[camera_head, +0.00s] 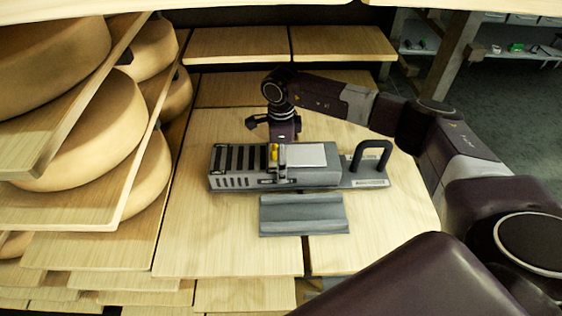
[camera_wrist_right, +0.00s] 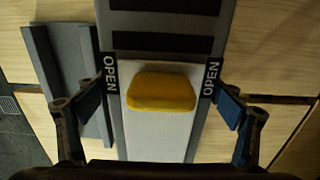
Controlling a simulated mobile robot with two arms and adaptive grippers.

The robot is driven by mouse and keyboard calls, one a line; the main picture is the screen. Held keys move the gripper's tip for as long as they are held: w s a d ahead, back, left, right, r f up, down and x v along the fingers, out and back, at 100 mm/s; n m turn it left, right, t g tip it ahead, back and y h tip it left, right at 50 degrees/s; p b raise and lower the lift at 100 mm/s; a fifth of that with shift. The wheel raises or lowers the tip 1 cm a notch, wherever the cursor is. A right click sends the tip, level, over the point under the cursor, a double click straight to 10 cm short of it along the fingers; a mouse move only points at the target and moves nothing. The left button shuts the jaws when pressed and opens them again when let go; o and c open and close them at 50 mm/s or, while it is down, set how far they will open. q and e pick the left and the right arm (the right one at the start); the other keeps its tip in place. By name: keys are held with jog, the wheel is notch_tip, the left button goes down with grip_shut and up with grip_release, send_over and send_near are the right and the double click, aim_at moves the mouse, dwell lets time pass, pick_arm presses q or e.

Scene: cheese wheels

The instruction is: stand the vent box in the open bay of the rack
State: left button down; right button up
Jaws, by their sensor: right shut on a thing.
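The vent box (camera_head: 240,168) is a long grey box with black slots on top and vents on its near side. It lies flat on the wooden boards. A light panel (camera_head: 307,155) covers its right part. My right gripper (camera_head: 282,160) comes down over its middle and is shut on it. In the wrist view my right gripper (camera_wrist_right: 160,85) has a finger at each side of the box (camera_wrist_right: 165,22), near two "OPEN" labels, with a yellow block (camera_wrist_right: 161,92) between them. I cannot tell which place is the rack's open bay. My left gripper is not in view.
A grey channelled piece (camera_head: 303,214) lies just in front of the box. A black handle (camera_head: 371,158) stands at its right end, on a labelled base. Shelves with cheese wheels (camera_head: 95,130) fill the left. Bare boards (camera_head: 215,240) lie at front left.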

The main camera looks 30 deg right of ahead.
jog(key=shift+w+f, duration=0.1)
jog(key=shift+f, duration=0.45)
jog(key=o, duration=2)
notch_tip(320, 180, up, 12)
jog(key=b, duration=0.2)
jog(key=shift+b, duration=0.3)
